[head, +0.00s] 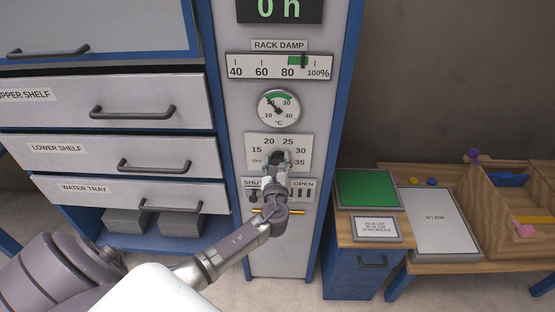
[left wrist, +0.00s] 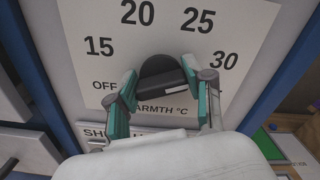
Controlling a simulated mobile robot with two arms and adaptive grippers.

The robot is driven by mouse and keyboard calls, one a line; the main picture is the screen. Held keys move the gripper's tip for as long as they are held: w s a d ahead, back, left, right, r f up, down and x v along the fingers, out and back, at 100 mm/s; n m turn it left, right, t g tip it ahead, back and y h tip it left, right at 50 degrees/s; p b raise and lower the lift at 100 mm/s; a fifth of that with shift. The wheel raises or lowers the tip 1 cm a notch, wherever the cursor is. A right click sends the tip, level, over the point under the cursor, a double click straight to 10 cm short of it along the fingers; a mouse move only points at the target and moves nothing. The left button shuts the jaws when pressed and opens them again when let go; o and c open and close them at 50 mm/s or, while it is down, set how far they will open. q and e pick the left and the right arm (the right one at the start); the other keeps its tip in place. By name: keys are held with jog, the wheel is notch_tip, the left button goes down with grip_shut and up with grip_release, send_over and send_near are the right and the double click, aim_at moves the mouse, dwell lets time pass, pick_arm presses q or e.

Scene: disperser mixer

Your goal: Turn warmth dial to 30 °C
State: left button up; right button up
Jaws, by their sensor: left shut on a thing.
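The warmth dial is a dark round knob (left wrist: 158,70) on a white scale plate (left wrist: 190,45) marked OFF, 15, 20, 25 and 30 in the left wrist view. The plate also shows in the head view (head: 297,140), with 35 at its right end. My left gripper (head: 276,160) is shut on the knob, one teal-padded finger on each side. A pale bar shows on the knob's lower right; I cannot tell the exact setting. A round °C gauge (head: 278,108) sits above, its needle pointing up-left. My right gripper is not in view.
Below the dial is a SHUT/OPEN slider strip (head: 298,191) and a yellow bar (head: 290,211). Above is the RACK DAMP scale (head: 279,66). Drawers with handles (head: 134,113) stand left. A bench with a green mat (head: 367,189) and a wooden bin (head: 510,178) stands right.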

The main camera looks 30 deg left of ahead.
pick_arm(q)
jog(key=shift+f, duration=0.15)
jog(key=o, duration=1.2)
jog(key=shift+c, duration=0.2)
jog(key=v, duration=1.2)
jog(key=s+d+f+n+g+h, duration=0.1)
jog(key=s+f+n+g+h, duration=0.3)
jog(key=f, duration=0.7)
jog(key=s+f+n+g, duration=0.1)
jog(key=s+f, duration=0.4)
jog(key=f, duration=0.5)
jog(key=s+d+f+n+g+h, duration=0.1)
jog(key=s+f+n+g+h, duration=0.3)
jog(key=f, duration=0.7)
jog(key=s+d+f+n+g, duration=0.1)
jog(key=s+f+n, duration=0.3)
jog(key=s, duration=0.6)
jog(key=s+d+f+n+g+h, duration=0.1)
jog(key=s+f+n, duration=0.4)
jog(key=s, duration=0.5)
jog(key=s+d+f+n+g, duration=0.3)
jog(key=s+f, duration=0.4)
jog(key=s, duration=0.3)
jog(key=shift+d+f+n+h+b, duration=0.25)
jog(key=shift+d+n, duration=0.25)
jog(key=shift+n, duration=0.3)
